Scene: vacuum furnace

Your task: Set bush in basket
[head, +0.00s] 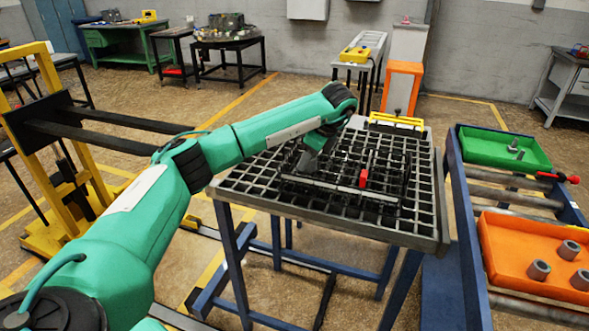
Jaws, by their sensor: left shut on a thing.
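My left gripper (309,160) reaches in from the left and points down over the left part of the dark wire basket (385,190). It is shut on a small grey piece, taken as a bush, which is hard to tell from the fingers; whether it touches the basket floor I cannot tell. The basket sits on a grey grid-topped table (250,190). Several grey bushes, one of them here (539,270), stand in the orange tray (505,262) at the right. My right gripper is not in view.
A green tray (490,150) with small grey parts lies behind the orange tray on a roller conveyor (515,196). A red upright piece (363,178) shows within the basket. A yellow lifter with dark forks (110,130) stands left. Floor shows between table and lifter.

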